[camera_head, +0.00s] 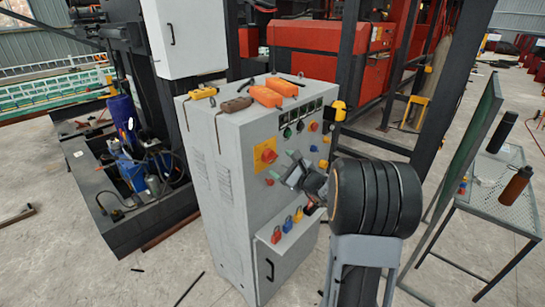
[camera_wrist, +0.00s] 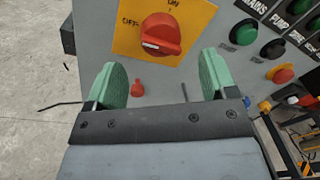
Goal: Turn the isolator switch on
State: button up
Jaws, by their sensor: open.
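The isolator switch (camera_head: 265,154) is a red rotary knob on a yellow plate on the front of a grey cabinet (camera_head: 229,170). In the wrist view the knob (camera_wrist: 162,35) shows large, with ON printed above it and OFF to its left. Its white-marked end points left, toward the OFF side. My gripper (camera_head: 291,170) is in front of the panel, a little right of and below the knob. In the wrist view its two green-padded fingers (camera_wrist: 165,74) are apart and empty, with the knob beyond and above the gap. I see no contact with the knob.
A small red part (camera_wrist: 137,88) sticks out below the plate. Push buttons (camera_wrist: 244,32) lie right of the switch. Padlocks (camera_head: 288,223) sit on a low shelf of the cabinet; orange tools (camera_head: 267,96) lie on top. A mesh table (camera_head: 497,177) stands right.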

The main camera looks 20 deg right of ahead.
aim_at(273, 159)
jog(key=shift+p+x, duration=0.5)
jog(key=shift+x, duration=2.2)
jog(key=shift+c, duration=0.2)
jog(key=c, duration=0.9)
jog(key=shift+o, duration=0.2)
